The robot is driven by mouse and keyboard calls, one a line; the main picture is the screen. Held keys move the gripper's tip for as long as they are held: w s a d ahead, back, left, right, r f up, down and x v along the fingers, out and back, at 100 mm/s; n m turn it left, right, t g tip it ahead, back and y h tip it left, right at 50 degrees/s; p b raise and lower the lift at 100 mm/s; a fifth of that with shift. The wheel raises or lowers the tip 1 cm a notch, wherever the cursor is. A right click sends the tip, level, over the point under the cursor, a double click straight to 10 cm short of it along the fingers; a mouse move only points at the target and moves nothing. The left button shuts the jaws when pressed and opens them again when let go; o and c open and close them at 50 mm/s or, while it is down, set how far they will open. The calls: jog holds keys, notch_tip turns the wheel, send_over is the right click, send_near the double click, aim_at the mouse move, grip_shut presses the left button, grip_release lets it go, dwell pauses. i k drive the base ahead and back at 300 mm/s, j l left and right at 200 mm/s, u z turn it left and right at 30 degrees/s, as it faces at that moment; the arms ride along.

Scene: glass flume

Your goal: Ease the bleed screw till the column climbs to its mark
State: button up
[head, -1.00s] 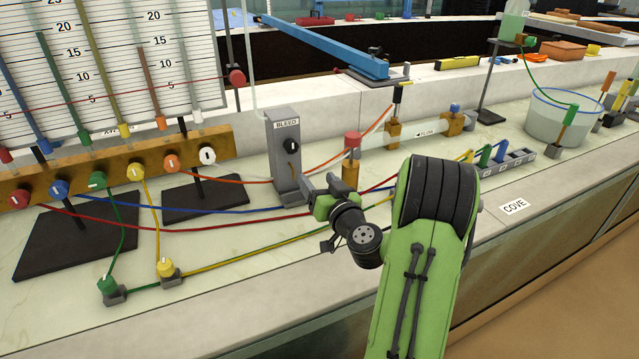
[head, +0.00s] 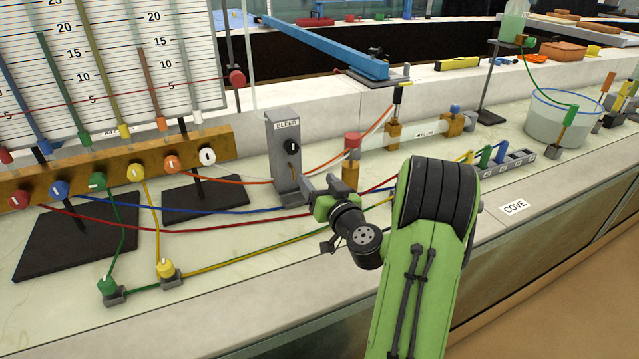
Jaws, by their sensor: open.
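The bleed screw (head: 292,147) is a black knob with a white mark on the face of a grey upright block (head: 287,180) labelled BLEED. A gauge board (head: 85,60) with numbered scales stands at the left and carries several coloured tubes, among them a pale one (head: 190,75) at its right. A thin red line crosses the board to a red knob (head: 237,78) on a rod. I cannot tell the liquid levels exactly. My gripper (head: 322,186) is open and empty, low and to the right of the bleed screw, apart from it.
A wooden rail (head: 120,170) with coloured knobs runs below the board. Blue, red, orange and yellow hoses cross the bench near my gripper. A red-capped post (head: 352,150) stands just beyond my gripper. A clear flume tube (head: 425,133) lies behind. The front bench edge is clear.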

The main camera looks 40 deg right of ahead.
aim_at(290, 146)
jog(key=k+l+u, duration=0.1)
jog(key=l+u, duration=0.3)
jog(key=k+l+u, duration=0.1)
jog(key=u, duration=0.35)
jog(key=l, duration=0.1)
